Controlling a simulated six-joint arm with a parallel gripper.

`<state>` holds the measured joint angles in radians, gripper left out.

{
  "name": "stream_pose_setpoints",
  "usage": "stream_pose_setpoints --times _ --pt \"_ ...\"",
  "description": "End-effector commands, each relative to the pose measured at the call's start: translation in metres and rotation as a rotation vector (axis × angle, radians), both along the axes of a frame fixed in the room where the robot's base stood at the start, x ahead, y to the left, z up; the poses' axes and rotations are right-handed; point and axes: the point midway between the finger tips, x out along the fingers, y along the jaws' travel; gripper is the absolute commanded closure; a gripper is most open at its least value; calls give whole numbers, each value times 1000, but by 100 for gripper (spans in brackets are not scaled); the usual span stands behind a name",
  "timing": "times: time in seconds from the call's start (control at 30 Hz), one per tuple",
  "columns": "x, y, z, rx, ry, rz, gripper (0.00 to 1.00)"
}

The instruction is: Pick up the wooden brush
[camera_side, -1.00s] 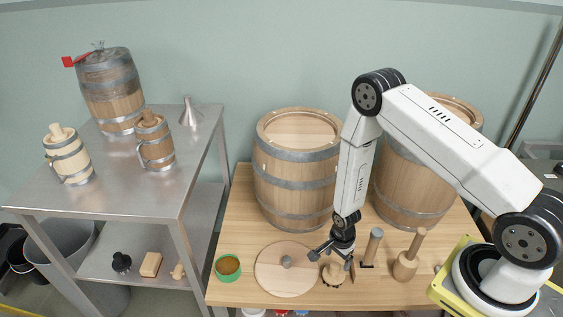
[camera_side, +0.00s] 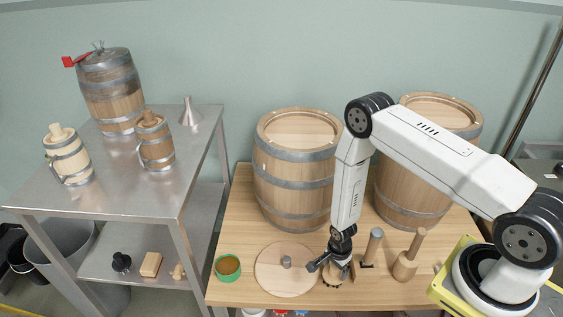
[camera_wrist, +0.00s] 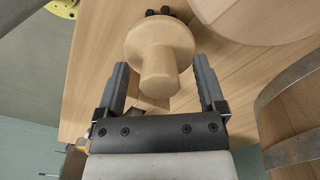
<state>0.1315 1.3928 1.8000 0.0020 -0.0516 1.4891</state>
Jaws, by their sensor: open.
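The wooden brush (camera_side: 334,281) stands on the wooden table near its front edge, directly below my gripper in the side view. In the wrist view the brush (camera_wrist: 160,45) shows a pale round head, a short knob handle pointing toward the camera, and dark bristle tufts at its far edge. My gripper (camera_side: 332,266) points down over the brush. It is open, and in the wrist view its fingers (camera_wrist: 159,72) lie on either side of the knob, with gaps on both sides. The gripper hides much of the brush in the side view.
A round wooden lid (camera_side: 275,281) lies close on the left, with a green tin (camera_side: 228,268) beyond it. A hammer (camera_side: 373,245) and a wooden mallet (camera_side: 406,265) stand close on the right. Large barrels (camera_side: 295,170) stand behind. A steel table (camera_side: 120,180) is at left.

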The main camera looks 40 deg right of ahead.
Motion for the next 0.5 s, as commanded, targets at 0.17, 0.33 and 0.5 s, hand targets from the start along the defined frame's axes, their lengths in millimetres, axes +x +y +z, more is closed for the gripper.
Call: stream_pose_setpoints --times 0.17,0.33,0.5 --pt "0 0 0 0 0 0 11" --pt "0 0 0 0 0 0 40" --pt "0 0 0 0 0 0 94"
